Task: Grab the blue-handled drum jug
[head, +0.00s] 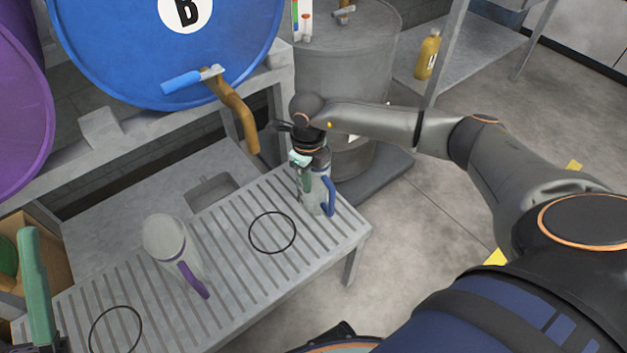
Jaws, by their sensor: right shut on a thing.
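The blue-handled drum jug (315,203) stands at the right end of the slatted grey bench, its blue handle facing right. My right gripper (304,180) reaches down over it from above and is shut on it. The gripper hides the jug's top, and the exact contact is hard to see. A long green finger-like part (36,285) at the lower left edge looks like part of my left gripper. It is cut off by the frame, so its opening does not show.
A blue drum (120,35) with a brown spout (238,108) overhangs the back. A grey drum (345,60) stands behind the right arm. A yellow bottle (427,55) sits on a shelf.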

